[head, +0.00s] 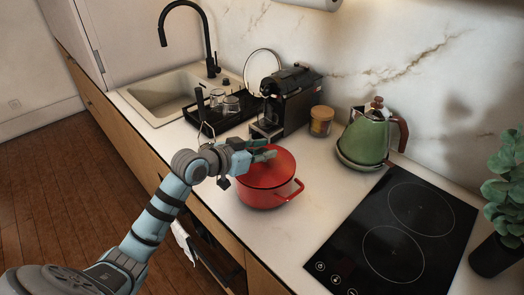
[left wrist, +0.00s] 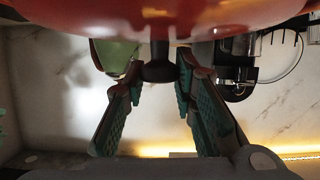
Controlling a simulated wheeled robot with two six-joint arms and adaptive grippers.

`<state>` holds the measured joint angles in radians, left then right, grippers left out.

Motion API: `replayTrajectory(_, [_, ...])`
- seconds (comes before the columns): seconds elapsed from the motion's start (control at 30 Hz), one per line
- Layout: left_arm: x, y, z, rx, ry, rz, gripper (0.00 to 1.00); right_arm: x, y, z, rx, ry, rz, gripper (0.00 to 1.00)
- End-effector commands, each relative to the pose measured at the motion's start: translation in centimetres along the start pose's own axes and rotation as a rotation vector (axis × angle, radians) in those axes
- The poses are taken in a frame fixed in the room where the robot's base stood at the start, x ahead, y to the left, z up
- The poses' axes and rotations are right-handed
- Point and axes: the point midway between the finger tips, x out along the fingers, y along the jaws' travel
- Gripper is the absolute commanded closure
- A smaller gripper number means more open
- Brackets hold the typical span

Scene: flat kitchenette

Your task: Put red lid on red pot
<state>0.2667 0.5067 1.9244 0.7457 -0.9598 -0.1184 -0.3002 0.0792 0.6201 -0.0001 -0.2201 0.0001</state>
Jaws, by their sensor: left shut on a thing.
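The red pot (head: 262,199) stands on the counter left of the hob, with a red loop handle at its front right. The red lid (head: 280,172) covers the pot's opening; I cannot tell whether it is fully seated or slightly above the rim. My left gripper (head: 265,153) reaches in from the left over the lid. In the left wrist view the red lid (left wrist: 150,15) fills the top edge, and its dark knob (left wrist: 160,70) is between the fingertips, which are shut on it. The gripper hides part of the lid and the knob in the head view. My right gripper is not shown.
A black hob (head: 400,235) lies to the right of the pot. A green kettle (head: 364,138), an orange-brown jar (head: 321,121) and a black coffee machine (head: 288,98) stand behind. A dish rack (head: 215,115) and the sink (head: 160,97) are at the back left.

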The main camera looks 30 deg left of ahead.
Motion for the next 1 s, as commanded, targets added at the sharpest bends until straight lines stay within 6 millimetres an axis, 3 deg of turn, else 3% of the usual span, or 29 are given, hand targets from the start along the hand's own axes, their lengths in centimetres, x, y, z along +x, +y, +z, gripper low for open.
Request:
replayTrajectory(0.07, [0.1, 0.0, 0.2, 0.0, 0.001, 0.0, 1.0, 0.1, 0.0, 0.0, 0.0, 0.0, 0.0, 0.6])
replayTrajectory(0.1, [0.1, 0.0, 0.3, 0.0, 0.0, 0.0, 0.74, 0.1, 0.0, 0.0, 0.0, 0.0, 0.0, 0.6])
replayTrajectory(0.23, [0.1, 0.0, 0.2, 0.0, 0.0, 0.0, 0.55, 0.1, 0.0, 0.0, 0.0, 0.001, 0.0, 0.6])
replayTrajectory(0.67, [-0.7, -0.1, -0.1, 0.004, 0.0, -0.002, 0.55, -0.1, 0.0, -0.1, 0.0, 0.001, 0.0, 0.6])
replayTrajectory(1.0, [-8.5, -0.3, 0.0, 0.011, -0.009, -0.007, 0.55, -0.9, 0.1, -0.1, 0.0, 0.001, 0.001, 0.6])
